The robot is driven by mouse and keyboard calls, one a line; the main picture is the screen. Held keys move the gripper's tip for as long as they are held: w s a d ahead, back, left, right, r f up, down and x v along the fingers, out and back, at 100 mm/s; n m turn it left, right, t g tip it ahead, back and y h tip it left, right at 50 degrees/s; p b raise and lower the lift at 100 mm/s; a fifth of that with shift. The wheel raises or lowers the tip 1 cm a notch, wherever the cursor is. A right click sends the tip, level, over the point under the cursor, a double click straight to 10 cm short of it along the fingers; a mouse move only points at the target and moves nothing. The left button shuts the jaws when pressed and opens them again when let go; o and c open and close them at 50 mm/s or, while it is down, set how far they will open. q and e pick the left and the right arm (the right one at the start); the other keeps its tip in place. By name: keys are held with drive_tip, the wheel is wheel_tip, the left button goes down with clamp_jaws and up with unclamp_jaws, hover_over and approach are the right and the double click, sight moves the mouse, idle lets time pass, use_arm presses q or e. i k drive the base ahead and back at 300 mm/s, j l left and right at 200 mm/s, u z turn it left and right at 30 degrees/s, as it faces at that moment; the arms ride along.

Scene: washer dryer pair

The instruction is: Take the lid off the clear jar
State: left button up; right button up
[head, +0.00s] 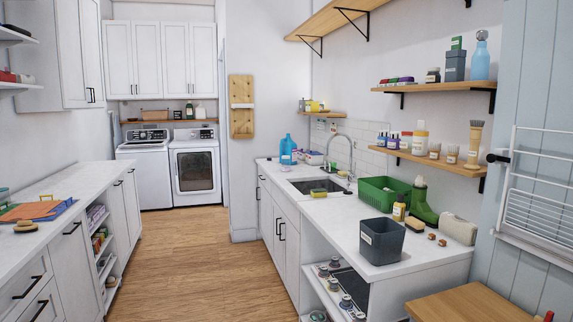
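Neither of my grippers is in the head view. I cannot tell for sure which container is the clear jar. Several small jars (334,284) with greyish tops stand on the open shelves under the right counter. Small pale containers (452,154) stand on the lower wooden wall shelf at the right. They are too small in the picture to tell whether any is clear or has a loose lid.
A wooden floor aisle (185,255) runs clear between the left counter (60,185) and the right counter (335,215). A wooden tabletop (468,305) is at the bottom right. The washer (142,170) and dryer (195,172) stand at the back.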

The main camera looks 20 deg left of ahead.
sight(285, 162)
drive_tip(key=i+j+u, duration=0.6)
drive_tip(key=i, duration=0.15)
drive_tip(key=i+j+u, duration=0.15)
drive_tip(key=i+u, duration=0.15)
drive_tip(key=i, duration=0.15)
drive_tip(key=i+u, duration=0.3)
drive_tip(key=i, duration=2.35)
drive_tip(key=i+j+z, duration=0.25)
drive_tip(key=i+z, duration=0.25)
drive_tip(key=i, duration=0.15)
drive_tip(key=i+j+z, duration=0.95)
drive_tip(key=i+j, duration=0.15)
drive_tip(key=j, duration=0.1)
